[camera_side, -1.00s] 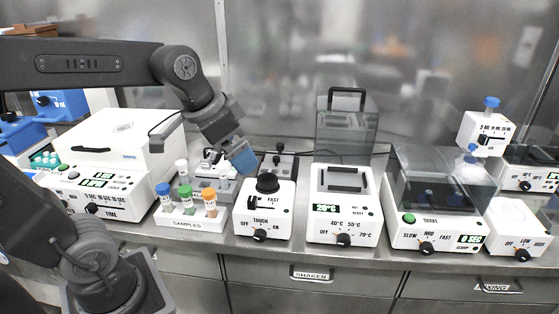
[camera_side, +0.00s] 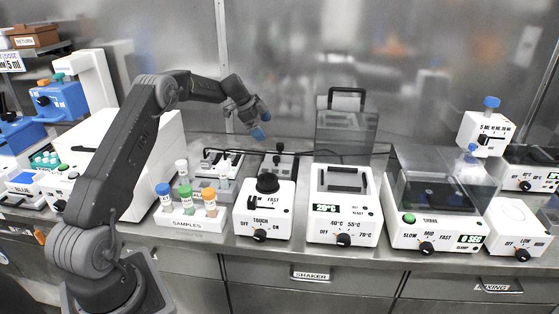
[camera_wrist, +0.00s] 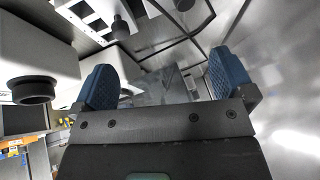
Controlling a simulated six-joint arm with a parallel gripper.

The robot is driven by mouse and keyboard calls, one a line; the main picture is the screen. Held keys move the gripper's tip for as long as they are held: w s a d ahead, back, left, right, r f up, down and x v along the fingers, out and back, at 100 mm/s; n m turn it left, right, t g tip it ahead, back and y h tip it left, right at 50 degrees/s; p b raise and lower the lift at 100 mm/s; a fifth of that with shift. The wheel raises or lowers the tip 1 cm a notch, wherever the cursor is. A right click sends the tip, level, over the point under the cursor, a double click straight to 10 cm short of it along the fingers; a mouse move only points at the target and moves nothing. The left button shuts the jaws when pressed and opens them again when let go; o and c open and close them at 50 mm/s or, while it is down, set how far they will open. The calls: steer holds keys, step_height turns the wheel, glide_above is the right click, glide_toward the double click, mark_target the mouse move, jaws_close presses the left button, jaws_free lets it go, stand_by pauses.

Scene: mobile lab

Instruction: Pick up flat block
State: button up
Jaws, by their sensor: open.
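My gripper (camera_side: 259,124) is raised in the side view, above and behind the touch mixer, with its blue fingertips apart from everything. In the wrist view my gripper (camera_wrist: 166,80) has its two blue fingers wide apart with nothing between them. I cannot tell for sure which thing is the flat block. A dark flat block with a handle (camera_side: 345,178) lies in the top of the white heater (camera_side: 343,225). A grey unit with a black knob (camera_side: 281,165) stands behind the mixer, below my gripper.
The touch mixer (camera_side: 265,212) stands left of the heater. The sample rack (camera_side: 190,222) with several capped tubes stands left of it. A clear-lidded shaker (camera_side: 435,222) stands right of the heater. A metal wall rises behind. The air around my gripper is clear.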

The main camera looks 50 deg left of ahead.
step_height(320, 180, down, 2)
steer(key=a, duration=0.2)
glide_toward(279, 154)
steer(key=shift+w+d+f, duration=0.25)
steer(key=shift+d+f, duration=0.75)
steer(key=shift+d, duration=0.05)
steer(key=shift+x, duration=3.4)
steer(key=shift+c, duration=0.4)
steer(key=shift+s, duration=0.1)
steer(key=c, duration=1)
steer(key=shift+r, duration=0.15)
steer(key=shift+c, duration=0.2)
